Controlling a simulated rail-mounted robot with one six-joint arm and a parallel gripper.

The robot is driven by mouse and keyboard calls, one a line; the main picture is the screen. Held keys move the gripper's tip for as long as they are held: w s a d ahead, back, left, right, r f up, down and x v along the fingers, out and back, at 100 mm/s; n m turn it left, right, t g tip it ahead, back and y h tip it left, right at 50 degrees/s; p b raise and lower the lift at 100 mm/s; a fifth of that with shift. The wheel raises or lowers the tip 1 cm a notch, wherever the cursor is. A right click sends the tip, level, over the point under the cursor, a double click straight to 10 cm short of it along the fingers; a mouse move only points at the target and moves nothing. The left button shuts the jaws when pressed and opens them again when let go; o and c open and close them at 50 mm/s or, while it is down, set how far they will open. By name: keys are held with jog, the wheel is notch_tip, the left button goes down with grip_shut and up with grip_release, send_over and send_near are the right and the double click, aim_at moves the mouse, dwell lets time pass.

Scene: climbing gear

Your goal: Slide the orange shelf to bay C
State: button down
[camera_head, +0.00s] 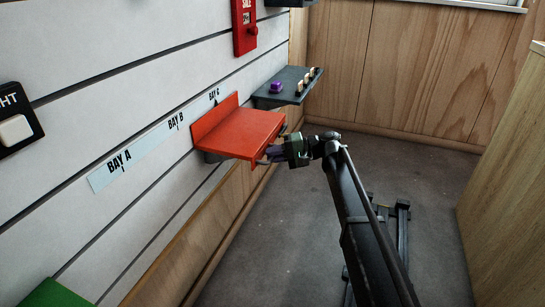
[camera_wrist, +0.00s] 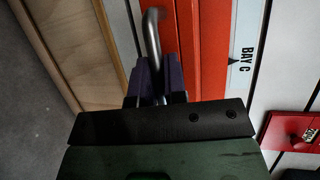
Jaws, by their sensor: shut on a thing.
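The orange shelf (camera_head: 240,132) is mounted on the white slatted wall, with its upright back plate against the wall. A pale label strip (camera_head: 143,155) reads BAY A, BAY B and BAY C. The BAY C mark (camera_head: 214,99) sits just above about the middle of the shelf's back plate; BAY B is to its left. In the wrist view the BAY C pointer (camera_wrist: 233,61) lies beside the orange shelf's edge (camera_wrist: 210,50). My gripper (camera_head: 268,153) is at the shelf's front edge, its purple fingers (camera_wrist: 157,75) shut on a curved metal handle (camera_wrist: 152,35). The fingers partly hide the handle.
A dark shelf (camera_head: 272,98) with a purple item (camera_head: 276,87) and several small pale-topped pieces is beyond the orange shelf. A red panel (camera_head: 244,28) hangs above. A switch (camera_head: 15,130) and a green shelf (camera_head: 55,294) are at left.

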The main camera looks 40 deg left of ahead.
jog(key=c, duration=1.2)
grip_release()
jog(key=p+v, duration=0.2)
jog(key=v, duration=0.8)
jog(key=shift+w+d+r, duration=0.1)
jog(key=shift+w+d, duration=0.15)
jog(key=shift+d, duration=0.05)
